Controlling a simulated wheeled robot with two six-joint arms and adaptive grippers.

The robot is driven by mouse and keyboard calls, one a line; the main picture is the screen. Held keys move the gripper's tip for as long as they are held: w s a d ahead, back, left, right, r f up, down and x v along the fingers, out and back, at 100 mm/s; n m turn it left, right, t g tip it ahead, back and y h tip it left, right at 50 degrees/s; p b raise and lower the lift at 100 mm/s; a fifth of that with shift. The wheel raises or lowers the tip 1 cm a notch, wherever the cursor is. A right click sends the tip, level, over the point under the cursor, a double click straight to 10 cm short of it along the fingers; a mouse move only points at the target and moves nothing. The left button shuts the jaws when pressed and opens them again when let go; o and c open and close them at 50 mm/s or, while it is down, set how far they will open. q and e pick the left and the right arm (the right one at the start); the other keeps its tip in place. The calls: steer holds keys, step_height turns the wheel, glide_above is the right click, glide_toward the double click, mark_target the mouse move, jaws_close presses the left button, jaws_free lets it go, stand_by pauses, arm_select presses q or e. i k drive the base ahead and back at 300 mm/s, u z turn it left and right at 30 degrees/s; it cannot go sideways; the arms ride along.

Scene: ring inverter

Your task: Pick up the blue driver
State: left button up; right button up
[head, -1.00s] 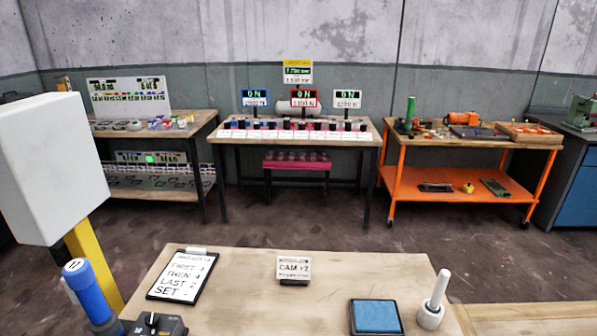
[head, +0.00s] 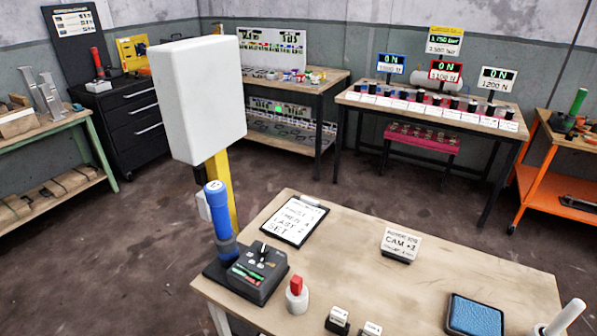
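The blue driver (head: 220,213) stands upright in a dark base unit (head: 254,276) at the left corner of the near wooden table (head: 345,250). It has a round blue cap with a pale marked top. The base unit has a black knob and red and green marks on its front. Neither of my grippers shows in the head view.
A tall white box (head: 197,98) on a yellow post (head: 222,190) stands just behind the driver. The table's middle is clear.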

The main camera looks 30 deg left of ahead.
mark_target(215, 193)
steer(key=u, duration=1.65)
steer(key=i, duration=0.1)
steer(key=u, duration=0.2)
steer(key=k, duration=0.35)
steer(key=u, duration=3.65)
steer(key=i, duration=0.1)
steer(key=z, duration=1.25)
steer(key=i, duration=0.75)
steer(key=u, duration=0.6)
steer(key=i, duration=1.25)
steer(key=z, duration=0.3)
